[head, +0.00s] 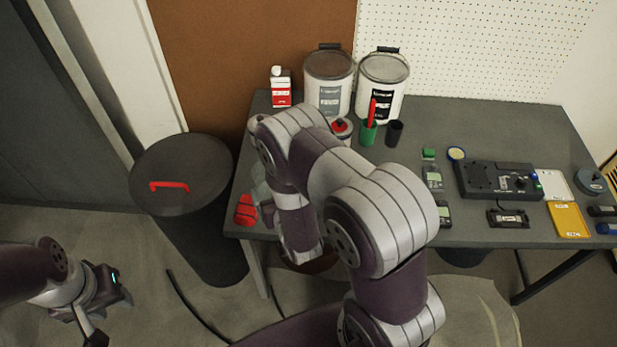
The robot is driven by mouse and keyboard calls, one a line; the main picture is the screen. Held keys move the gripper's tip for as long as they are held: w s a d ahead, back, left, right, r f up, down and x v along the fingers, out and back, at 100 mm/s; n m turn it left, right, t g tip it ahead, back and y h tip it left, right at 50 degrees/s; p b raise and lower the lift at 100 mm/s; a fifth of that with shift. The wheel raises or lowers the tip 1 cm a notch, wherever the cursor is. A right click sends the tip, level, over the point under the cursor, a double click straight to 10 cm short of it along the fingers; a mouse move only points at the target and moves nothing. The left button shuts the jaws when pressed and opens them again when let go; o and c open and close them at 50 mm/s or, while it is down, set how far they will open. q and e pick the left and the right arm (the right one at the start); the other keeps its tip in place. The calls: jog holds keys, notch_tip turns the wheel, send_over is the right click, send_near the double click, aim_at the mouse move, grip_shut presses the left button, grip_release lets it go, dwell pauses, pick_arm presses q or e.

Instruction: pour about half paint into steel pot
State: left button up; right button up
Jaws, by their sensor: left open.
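Two large lidded cans with printed labels stand side by side at the back of the grey table: the left can (329,88) and the right can (383,86). I cannot tell which vessel holds the paint, and I cannot pick out the steel pot for certain. A red-topped container (343,128) shows partly behind my right arm. My left gripper (106,312) is open and empty at the lower left, over the floor and away from the table. My right arm reaches over the table's left part. Its gripper (300,246) is near the front edge, with its fingers mostly hidden.
A white and red bottle (281,88), a green cup (367,133) and a black cup (394,133) stand at the back. A red object (245,209) lies at the left front. Electronics (497,181) and a yellow tray (568,220) fill the right. A dark bin (180,170) stands left.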

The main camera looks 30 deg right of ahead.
jog(key=shift+d+r, duration=0.2)
jog(key=shift+d+r+m+y+p, duration=0.35)
jog(key=shift+m+y+p, duration=0.15)
jog(key=shift+m+p, duration=0.2)
jog(key=shift+w+d+m+g+y, duration=0.1)
jog(key=shift+d+m+g+y, duration=0.2)
jog(key=shift+d+m, duration=0.1)
jog(key=shift+d+r+m+y+p, duration=0.45)
jog(key=shift+d+m+y+p, duration=0.15)
jog(key=shift+d+m+p, duration=0.15)
jog(key=shift+w+d+f, duration=0.1)
jog(key=shift+f, duration=0.15)
jog(key=shift+w+d+f+m+y+b, duration=0.1)
jog(key=shift+d+f+m+y+b, duration=0.1)
jog(key=shift+m+y+b, duration=0.3)
jog(key=shift+s+d+f+m+y+b, duration=0.1)
jog(key=shift+d+f+m+y+b, duration=0.15)
jog(key=shift+m+y, duration=0.45)
jog(key=shift+w+d+f+m+y+b, duration=0.1)
jog(key=shift+d+f+m+y+b, duration=0.15)
jog(key=shift+m+y, duration=0.35)
jog(key=shift+m, duration=0.25)
